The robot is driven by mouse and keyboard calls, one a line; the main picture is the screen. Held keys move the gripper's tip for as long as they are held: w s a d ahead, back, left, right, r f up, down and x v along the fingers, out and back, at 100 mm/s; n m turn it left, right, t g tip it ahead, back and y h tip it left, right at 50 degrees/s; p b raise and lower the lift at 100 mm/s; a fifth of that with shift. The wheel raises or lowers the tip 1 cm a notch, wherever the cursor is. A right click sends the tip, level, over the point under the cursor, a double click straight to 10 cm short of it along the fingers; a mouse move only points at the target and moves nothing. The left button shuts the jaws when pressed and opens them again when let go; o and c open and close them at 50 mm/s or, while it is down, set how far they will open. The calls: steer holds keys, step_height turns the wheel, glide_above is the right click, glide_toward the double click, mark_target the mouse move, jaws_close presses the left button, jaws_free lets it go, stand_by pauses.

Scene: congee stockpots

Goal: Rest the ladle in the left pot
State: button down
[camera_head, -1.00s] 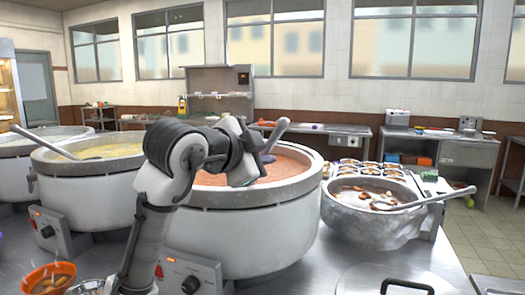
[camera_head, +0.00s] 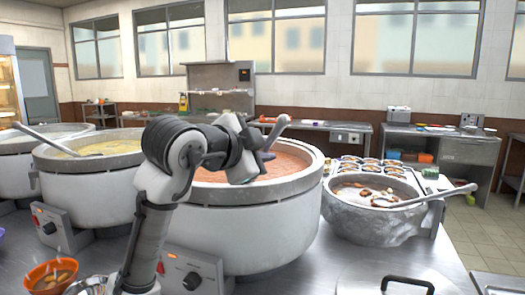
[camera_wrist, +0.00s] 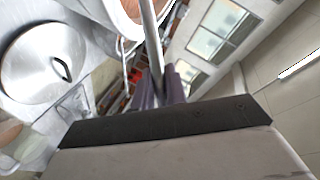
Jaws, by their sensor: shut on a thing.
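My gripper (camera_head: 266,157) is over the middle pot of red-orange congee (camera_head: 240,225), partly hidden by my arm. It is shut on a grey ladle (camera_head: 277,131), whose upper end sticks up above the gripper. In the wrist view the ladle's shaft (camera_wrist: 151,45) runs between the purple fingers (camera_wrist: 160,93). The ladle's lower end is hidden in the head view, so I cannot tell whether it touches the congee. To the left stands a pot of yellow congee (camera_head: 85,190) with another ladle (camera_head: 42,138) leaning on its rim. A further big pot (camera_head: 12,165) stands at the far left edge.
A smaller metal pot (camera_head: 365,222) with dark broth and its own ladle (camera_head: 430,195) stands at right. A lid (camera_head: 355,283) lies in front, and an orange bowl (camera_head: 50,277) stands at front left. Several filled bowls (camera_head: 370,168) sit behind the small pot.

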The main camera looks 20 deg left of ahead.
steer(key=shift+f, duration=0.25)
steer(key=c, duration=1.3)
jaws_free()
steer(key=shift+c, duration=0.2)
steer(key=b+v, duration=0.2)
steer(key=v, duration=1.2)
steer(key=shift+d, duration=0.1)
